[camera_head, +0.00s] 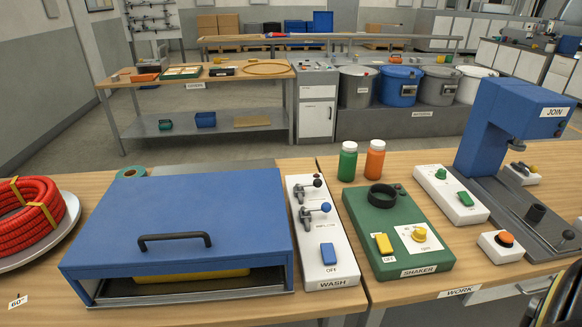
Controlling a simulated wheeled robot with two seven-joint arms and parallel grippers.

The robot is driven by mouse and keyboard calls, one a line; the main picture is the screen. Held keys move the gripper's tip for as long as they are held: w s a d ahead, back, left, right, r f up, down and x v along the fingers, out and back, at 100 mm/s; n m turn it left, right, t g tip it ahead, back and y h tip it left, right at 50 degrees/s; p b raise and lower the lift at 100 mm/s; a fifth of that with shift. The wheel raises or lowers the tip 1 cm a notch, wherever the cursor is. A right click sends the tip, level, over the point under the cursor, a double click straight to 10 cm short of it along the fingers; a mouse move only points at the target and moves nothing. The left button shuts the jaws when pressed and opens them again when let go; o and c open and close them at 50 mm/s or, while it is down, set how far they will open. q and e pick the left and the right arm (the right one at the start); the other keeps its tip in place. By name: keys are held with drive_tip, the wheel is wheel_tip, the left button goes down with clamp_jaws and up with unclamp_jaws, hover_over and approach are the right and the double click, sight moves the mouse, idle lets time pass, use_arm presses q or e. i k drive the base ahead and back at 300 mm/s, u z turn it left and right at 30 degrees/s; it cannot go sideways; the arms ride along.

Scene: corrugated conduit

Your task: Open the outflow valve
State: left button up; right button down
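The white WASH panel (327,245) lies on the work table, right of the blue wash box.
The blue wash box (190,215) with a black handle fills the left. A green shaker (395,240), two bottles (347,162) and the blue JOIN press (500,125) are right. A red conduit coil (28,210) lies far left. A dark and yellow object (564,300) shows at lower right.

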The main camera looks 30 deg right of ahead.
sight(318, 183)
drive_tip(key=z, duration=0.65)
drive_tip(key=k, duration=1.35)
drive_tip(key=i, duration=0.9)
drive_tip(key=u, duration=0.2)
